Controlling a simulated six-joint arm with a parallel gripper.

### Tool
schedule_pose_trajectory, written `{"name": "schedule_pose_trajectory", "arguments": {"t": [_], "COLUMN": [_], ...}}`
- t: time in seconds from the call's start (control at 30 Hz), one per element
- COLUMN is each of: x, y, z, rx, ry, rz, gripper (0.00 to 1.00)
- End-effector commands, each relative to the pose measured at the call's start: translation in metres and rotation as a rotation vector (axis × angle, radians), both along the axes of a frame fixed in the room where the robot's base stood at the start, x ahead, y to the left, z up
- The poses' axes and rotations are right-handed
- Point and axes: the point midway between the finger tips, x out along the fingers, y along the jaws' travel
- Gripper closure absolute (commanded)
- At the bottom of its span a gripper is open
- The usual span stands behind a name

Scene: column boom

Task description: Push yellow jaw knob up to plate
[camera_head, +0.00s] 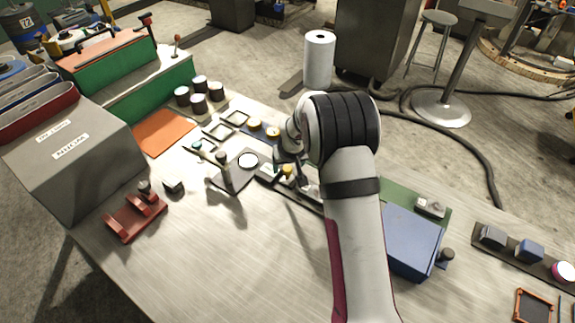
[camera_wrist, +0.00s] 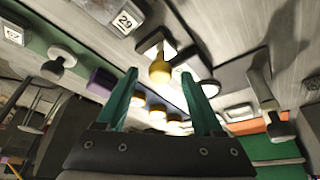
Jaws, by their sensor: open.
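The yellow knob (camera_head: 287,170) stands on a small dark fixture near the middle of the bench, close below my wrist. In the wrist view the yellow knob (camera_wrist: 160,71) appears between my fingertips, with a pale block behind it. My gripper (camera_wrist: 159,76) is open, its two green fingers on either side of the knob in the picture. I cannot tell whether they touch it. In the head view my arm partly hides the gripper and the fixture. I cannot clearly tell which part of the fixture is the plate.
A grey fixture with a white disc (camera_head: 248,160) and an upright post (camera_head: 225,172) stand left of the knob. Yellow-topped cylinders (camera_head: 273,133) are behind. A blue box (camera_head: 412,240) sits right of my arm.

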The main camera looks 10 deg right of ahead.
Motion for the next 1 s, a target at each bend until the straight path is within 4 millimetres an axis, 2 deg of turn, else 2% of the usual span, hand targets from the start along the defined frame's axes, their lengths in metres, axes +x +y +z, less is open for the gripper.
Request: {"name": "schedule_pose_trajectory", "arguments": {"t": [0.27, 0.6, 0.67, 1.0], "x": [0.0013, 0.0011, 0.0011, 0.001], "y": [0.0, 0.0, -0.0001, 0.0], "z": [-0.0022, -0.0019, -0.0018, -0.0017], "rx": [0.0, 0.0, 0.0, 0.0], "ry": [-0.001, -0.001, -0.001, -0.001], "rz": [0.0, 0.0, 0.0, 0.0], "gripper": [0.31, 0.91, 1.0, 1.0]}}
